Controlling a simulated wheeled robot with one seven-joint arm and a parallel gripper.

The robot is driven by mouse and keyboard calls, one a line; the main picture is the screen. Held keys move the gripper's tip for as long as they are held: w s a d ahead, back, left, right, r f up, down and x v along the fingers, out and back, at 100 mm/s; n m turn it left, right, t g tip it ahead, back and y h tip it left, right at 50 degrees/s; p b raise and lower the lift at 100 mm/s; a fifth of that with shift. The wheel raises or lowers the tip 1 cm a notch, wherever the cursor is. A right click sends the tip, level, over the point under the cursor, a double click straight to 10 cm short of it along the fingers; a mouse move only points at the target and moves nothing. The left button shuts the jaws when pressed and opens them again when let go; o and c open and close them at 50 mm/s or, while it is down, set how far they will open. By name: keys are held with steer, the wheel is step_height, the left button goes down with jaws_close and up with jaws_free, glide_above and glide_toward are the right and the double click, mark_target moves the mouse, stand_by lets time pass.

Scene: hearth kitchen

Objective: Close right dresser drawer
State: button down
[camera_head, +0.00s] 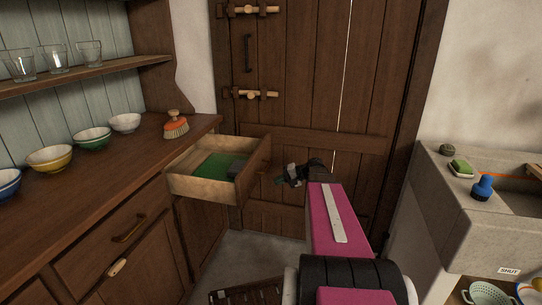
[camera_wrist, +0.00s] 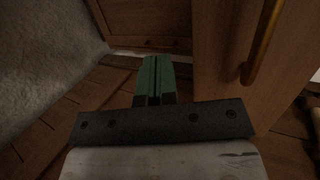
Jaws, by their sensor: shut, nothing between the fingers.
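The right dresser drawer (camera_head: 202,185) stands pulled open at the far end of the dresser in the head view. Its inside has a green patch and a small dark grey block. Its dark front board (camera_head: 254,165) faces right, toward my gripper (camera_head: 284,180). My gripper is just right of that board, and I cannot tell whether it touches. In the wrist view my gripper (camera_wrist: 154,64) shows green fingers pressed together and empty. A wooden panel (camera_wrist: 222,60) with a brass-coloured handle (camera_wrist: 264,42) is to their right, apparently the drawer front.
The dresser top (camera_head: 110,165) holds several bowls and an orange brush (camera_head: 175,124). A closed plank door (camera_head: 310,90) is behind the drawer. A stone sink (camera_head: 450,215) stands at the right. Some bare floor (camera_head: 235,255) shows below the drawer.

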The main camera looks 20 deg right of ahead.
mark_target(266, 153)
steer(key=w+d+r+m+t+y, duration=0.1)
steer(key=w+d+r+t+y, duration=0.25)
steer(key=d+r, duration=0.6)
steer(key=shift+t, duration=0.45)
steer(key=x, duration=0.4)
steer(key=w+f+x, duration=0.1)
steer(key=x, duration=0.3)
steer(key=f+x, duration=0.1)
steer(key=x, duration=0.3)
steer(key=shift+w+d, duration=0.15)
steer(key=shift+w, duration=0.2)
steer(key=x, duration=2.9)
steer(key=shift+w, duration=0.2)
steer(key=shift+w+a, duration=0.1)
steer(key=shift+a, duration=0.2)
